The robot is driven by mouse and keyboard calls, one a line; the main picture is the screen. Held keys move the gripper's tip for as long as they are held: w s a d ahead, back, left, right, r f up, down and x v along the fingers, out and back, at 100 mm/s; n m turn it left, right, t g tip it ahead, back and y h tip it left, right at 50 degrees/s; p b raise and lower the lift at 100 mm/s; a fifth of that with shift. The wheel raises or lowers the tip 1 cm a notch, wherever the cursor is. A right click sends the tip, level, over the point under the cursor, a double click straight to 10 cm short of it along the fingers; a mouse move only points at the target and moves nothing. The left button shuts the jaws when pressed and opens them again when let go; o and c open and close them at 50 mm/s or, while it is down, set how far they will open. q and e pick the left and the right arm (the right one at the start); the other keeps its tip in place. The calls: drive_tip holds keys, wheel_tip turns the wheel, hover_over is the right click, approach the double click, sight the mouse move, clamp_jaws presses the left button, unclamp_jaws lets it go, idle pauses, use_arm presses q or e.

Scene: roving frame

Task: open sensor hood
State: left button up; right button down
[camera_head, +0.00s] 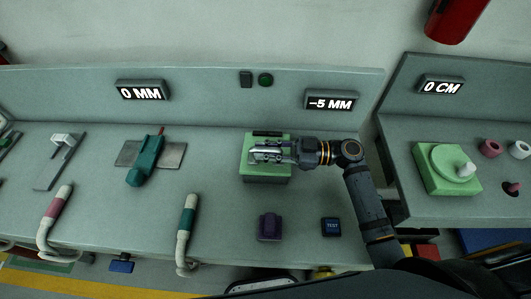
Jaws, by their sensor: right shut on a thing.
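The sensor hood, as far as I can tell, is the green-topped box (268,174) on the grey bench, below and left of the "-5 MM" display. Its lid looks flat and down, with a dark strip along its back edge. My right gripper (257,153) reaches in from the right and lies over the top of the box, its fingers shut on a part of it. The fingers hide what they grip. My left gripper is not in view.
Levers with a pink grip (60,201) and a green grip (187,222) stand at the bench front. A purple block (270,227) and a blue TEST button (331,227) sit in front of the box. A teal device (146,163) stands left.

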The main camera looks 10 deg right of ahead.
drive_tip(key=w+r+m, duration=0.1)
drive_tip(key=r+m+b, duration=0.1)
drive_tip(key=shift+w+d+r+m, duration=0.15)
drive_tip(key=shift+w+r+m, duration=0.1)
drive_tip(key=shift+w+m, duration=0.15)
drive_tip(key=shift+w+d+r+m+b, duration=0.25)
drive_tip(key=shift+w+r+m+b, duration=0.45)
drive_tip(key=shift+w+r+m, duration=0.7)
drive_tip(key=shift+s+f, duration=0.2)
drive_tip(key=shift+s, duration=0.05)
drive_tip(key=c, duration=1.2)
unclamp_jaws()
drive_tip(key=shift+m, duration=0.3)
drive_tip(key=shift+f, duration=0.1)
drive_tip(key=shift+d, duration=0.25)
drive_tip(key=s+d, duration=0.2)
drive_tip(key=d, duration=0.9)
drive_tip(key=shift+s+d, duration=0.15)
drive_tip(key=shift+d, duration=0.05)
